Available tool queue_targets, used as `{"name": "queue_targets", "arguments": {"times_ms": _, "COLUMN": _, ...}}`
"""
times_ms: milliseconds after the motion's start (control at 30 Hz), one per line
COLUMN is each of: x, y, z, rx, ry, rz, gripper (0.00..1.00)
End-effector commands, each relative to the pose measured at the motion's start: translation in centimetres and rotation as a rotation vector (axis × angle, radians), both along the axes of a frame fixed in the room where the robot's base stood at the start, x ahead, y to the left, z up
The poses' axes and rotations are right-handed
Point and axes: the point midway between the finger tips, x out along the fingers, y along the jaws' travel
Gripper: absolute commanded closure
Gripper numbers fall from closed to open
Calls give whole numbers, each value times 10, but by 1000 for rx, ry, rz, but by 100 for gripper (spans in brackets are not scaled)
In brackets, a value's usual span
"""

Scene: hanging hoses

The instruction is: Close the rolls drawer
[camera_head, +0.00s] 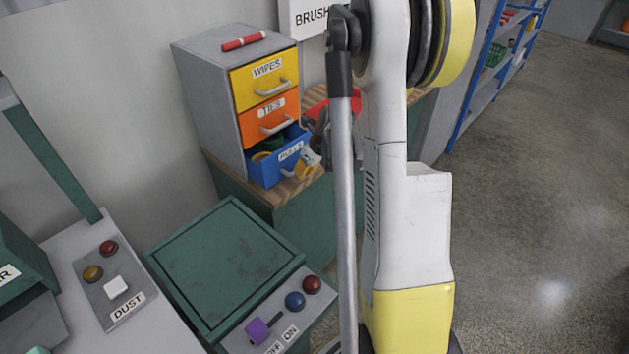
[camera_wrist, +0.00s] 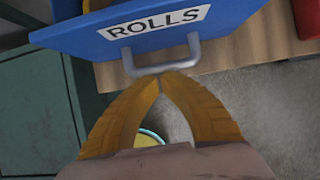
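The blue rolls drawer (camera_head: 270,166) is the lowest of three in the grey cabinet (camera_head: 205,95). It stands pulled out, with round things showing inside. In the wrist view the drawer's blue front (camera_wrist: 190,32) has a ROLLS label and a grey handle (camera_wrist: 160,66). My gripper (camera_wrist: 160,78) has its yellow fingertips together right at the handle bar, with nothing seen between them. I cannot tell whether they touch the bar. In the head view my gripper (camera_head: 306,170) is just right of the drawer front, partly hidden by my arm.
The yellow wipes drawer (camera_head: 264,79) and orange ties drawer (camera_head: 270,121) above are closed. A red marker (camera_head: 243,41) lies on the cabinet top. A wooden worktop (camera_head: 262,195) carries the cabinet. A green box (camera_head: 225,262) with a button panel stands in front.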

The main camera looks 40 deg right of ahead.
Motion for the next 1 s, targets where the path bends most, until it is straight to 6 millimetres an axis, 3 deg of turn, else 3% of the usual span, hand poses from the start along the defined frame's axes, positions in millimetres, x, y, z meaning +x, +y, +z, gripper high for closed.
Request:
{"name": "queue_targets", "arguments": {"times_ms": 200, "x": 42, "y": 4, "z": 0, "rx": -1, "ry": -1, "rz": 3, "gripper": 100}}
{"name": "queue_targets", "arguments": {"times_ms": 400, "x": 64, "y": 5, "z": 0, "rx": 0, "ry": 0, "rz": 1, "gripper": 100}}
{"name": "queue_targets", "arguments": {"times_ms": 1000, "x": 71, "y": 5, "z": 0, "rx": 0, "ry": -1, "rz": 0, "gripper": 100}}
